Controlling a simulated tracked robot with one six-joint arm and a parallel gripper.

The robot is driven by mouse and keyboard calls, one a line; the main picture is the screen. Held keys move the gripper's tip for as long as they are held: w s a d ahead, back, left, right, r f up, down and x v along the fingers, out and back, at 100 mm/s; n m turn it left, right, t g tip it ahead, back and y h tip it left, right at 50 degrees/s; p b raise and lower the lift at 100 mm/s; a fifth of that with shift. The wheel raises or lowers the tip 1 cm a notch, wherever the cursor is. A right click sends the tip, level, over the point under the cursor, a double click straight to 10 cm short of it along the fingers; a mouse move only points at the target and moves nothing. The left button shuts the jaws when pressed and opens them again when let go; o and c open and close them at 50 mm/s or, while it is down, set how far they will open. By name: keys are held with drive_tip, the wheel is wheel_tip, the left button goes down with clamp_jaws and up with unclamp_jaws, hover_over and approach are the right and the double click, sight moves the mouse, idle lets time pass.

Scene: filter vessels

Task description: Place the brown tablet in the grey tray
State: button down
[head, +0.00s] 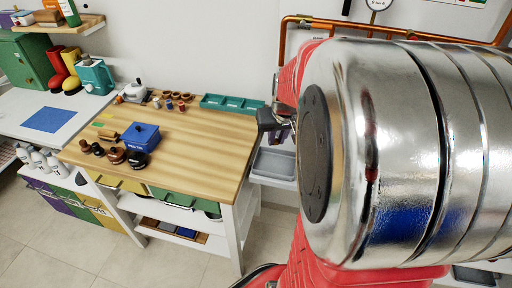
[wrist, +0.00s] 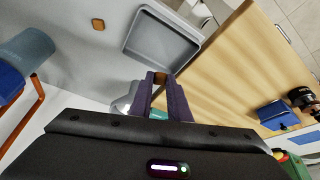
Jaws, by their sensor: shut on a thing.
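The brown tablet (wrist: 160,77) is held between the tips of my gripper's purple fingers (wrist: 160,84) in the wrist view, largely covered by them. The grey tray (wrist: 133,48) is a shallow rectangle with a raised rim, just beyond the fingertips, and looks empty in that view. The tablet appears apart from it, near its lower edge in the picture. In the head view the grey tray (head: 274,166) is right of the wooden table, partly behind my arm. My gripper (head: 282,132) shows there above the tray, and the tablet cannot be made out.
A wooden table (head: 200,130) holds a blue box (head: 140,136), dark round knobs, a white kettle (head: 134,91) and a green divided tray (head: 232,105). A small orange-brown piece (wrist: 98,24) is on the grey surface beside the tray. Copper pipes (head: 283,50) run along the wall.

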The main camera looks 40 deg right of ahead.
drive_tip(key=shift+d, duration=0.2)
drive_tip(key=shift+s+f, duration=0.15)
drive_tip(key=shift+f, duration=0.1)
hover_over(275, 164)
drive_tip(key=s, duration=0.2)
drive_tip(key=shift+w+a+f, duration=0.1)
drive_tip(key=shift+a+f, duration=0.05)
drive_tip(key=shift+f, duration=0.8)
drive_tip(key=shift+w+a+f, duration=0.1)
drive_tip(key=shift+a+f, duration=0.05)
drive_tip(key=shift+f, duration=0.85)
drive_tip(key=shift+a+f, duration=0.15)
drive_tip(key=shift+f, duration=0.8)
drive_tip(key=shift+f, duration=1.9)
drive_tip(key=c, duration=1.7)
unclamp_jaws()
drive_tip(key=shift+o, duration=0.2)
drive_tip(key=shift+r, duration=0.1)
